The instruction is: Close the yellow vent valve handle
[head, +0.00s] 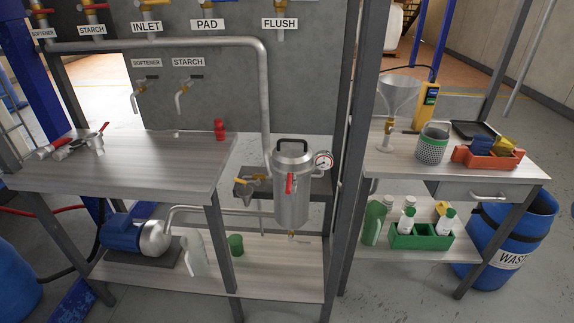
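A small valve with a yellow handle (257,179) sits just left of the steel filter vessel (292,205), above a grey bracket tray. The handle looks roughly level; I cannot tell whether the valve is open or shut. The vessel has a black top handle, a red lever (290,183) on its front and a round pressure gauge (323,160) at its right. A brass fitting (292,234) shows under it. No label marks any of these as the vent valve. My gripper is not in view.
A workbench (130,165) with tools stands left of the vessel. A vertical grey post (352,150) stands close on its right. A pipe (266,110) runs down behind it. A pump (135,235) rests on the low shelf. A right bench (400,160) holds a funnel and bins.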

